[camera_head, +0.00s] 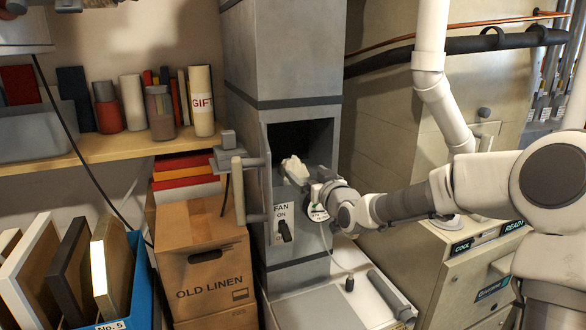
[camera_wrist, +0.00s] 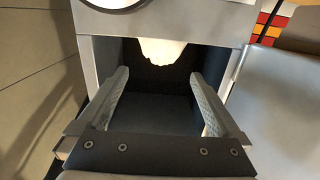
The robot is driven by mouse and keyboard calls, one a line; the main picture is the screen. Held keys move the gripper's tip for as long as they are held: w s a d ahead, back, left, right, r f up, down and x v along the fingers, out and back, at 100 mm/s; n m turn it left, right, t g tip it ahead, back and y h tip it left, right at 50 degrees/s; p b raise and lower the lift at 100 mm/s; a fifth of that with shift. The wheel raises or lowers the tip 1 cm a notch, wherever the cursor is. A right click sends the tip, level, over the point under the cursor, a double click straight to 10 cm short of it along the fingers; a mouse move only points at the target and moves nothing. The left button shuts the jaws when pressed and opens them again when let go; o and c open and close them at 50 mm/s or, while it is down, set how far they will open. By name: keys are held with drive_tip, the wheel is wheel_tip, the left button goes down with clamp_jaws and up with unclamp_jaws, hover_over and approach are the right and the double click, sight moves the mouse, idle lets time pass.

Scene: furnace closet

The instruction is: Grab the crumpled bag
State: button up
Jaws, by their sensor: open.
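The crumpled bag (camera_head: 295,170) is a pale, off-white lump in the dark square opening of the grey duct column. In the wrist view, the bag (camera_wrist: 165,50) shows at the top centre of the opening, beyond my fingertips. My gripper (camera_wrist: 160,85) is open, with its two grey fingers spread wide and nothing between them. In the head view, my wrist is in front of the column, just right of and below the opening. The fingers are mostly hidden there. A gap shows between the fingertips and the bag.
The opening (camera_head: 297,135) has grey metal edges close around my fingers. Its door (camera_head: 252,190) stands open to the left. A fan switch (camera_head: 283,230) is below. An Old Linen box (camera_head: 205,270) stands left, and a furnace cabinet (camera_head: 400,150) is at right.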

sight(297, 167)
drive_tip(key=x, duration=0.4)
drive_tip(key=shift+w+a, duration=0.15)
drive_tip(key=shift+w, duration=0.05)
drive_tip(key=shift+f+x, duration=0.2)
drive_tip(key=shift+x, duration=0.8)
drive_tip(key=shift+f+x, duration=0.2)
drive_tip(key=shift+x, duration=0.8)
drive_tip(key=shift+w+a, duration=0.25)
drive_tip(key=shift+w, duration=0.4)
drive_tip(key=c, duration=1.3)
